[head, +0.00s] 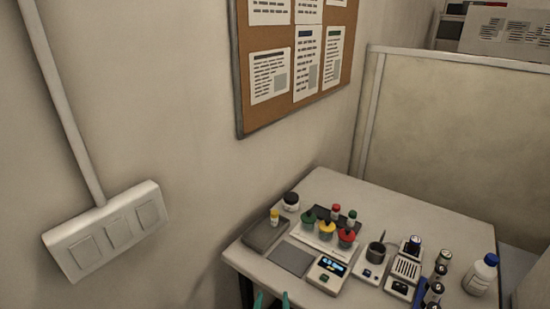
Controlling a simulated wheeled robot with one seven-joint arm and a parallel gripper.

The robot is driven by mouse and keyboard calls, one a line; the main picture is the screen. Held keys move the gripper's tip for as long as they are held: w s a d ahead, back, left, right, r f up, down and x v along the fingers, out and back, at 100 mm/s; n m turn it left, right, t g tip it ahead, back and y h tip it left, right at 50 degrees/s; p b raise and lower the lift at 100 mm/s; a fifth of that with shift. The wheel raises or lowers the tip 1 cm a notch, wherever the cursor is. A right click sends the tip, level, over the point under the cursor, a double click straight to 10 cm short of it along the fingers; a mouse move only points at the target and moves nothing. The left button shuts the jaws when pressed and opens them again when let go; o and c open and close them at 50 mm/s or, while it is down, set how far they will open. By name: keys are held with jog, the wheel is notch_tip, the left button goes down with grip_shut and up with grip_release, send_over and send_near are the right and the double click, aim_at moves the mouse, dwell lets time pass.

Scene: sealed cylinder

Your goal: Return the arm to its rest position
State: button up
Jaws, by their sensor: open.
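My gripper (272,300) shows at the bottom edge in the head view, only as two teal fingertips. The fingertips stand apart with nothing seen between them, so it is open. It is in front of the near left part of the white table (390,205). The rest of my arm is out of the picture. Whether the fingertips touch anything cannot be told.
The table holds a scale (327,275), a grey pad (290,259), several coloured-lid containers (346,238), a dark cup (375,255), several dark cylinders (433,293) and a white bottle (480,275). A wall (180,90) and partition (460,130) stand behind.

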jog(key=s+f+n, duration=0.1)
jog(key=s+f, duration=0.8)
jog(key=s, duration=0.6)
jog(key=s+r+m+t, duration=0.1)
jog(key=s, duration=1.6)
jog(key=shift+s+d+y, duration=0.25)
jog(key=shift+d+y, duration=0.1)
jog(key=shift+y, duration=0.05)
jog(key=shift+c, duration=1.4)
jog(key=shift+d, duration=0.15)
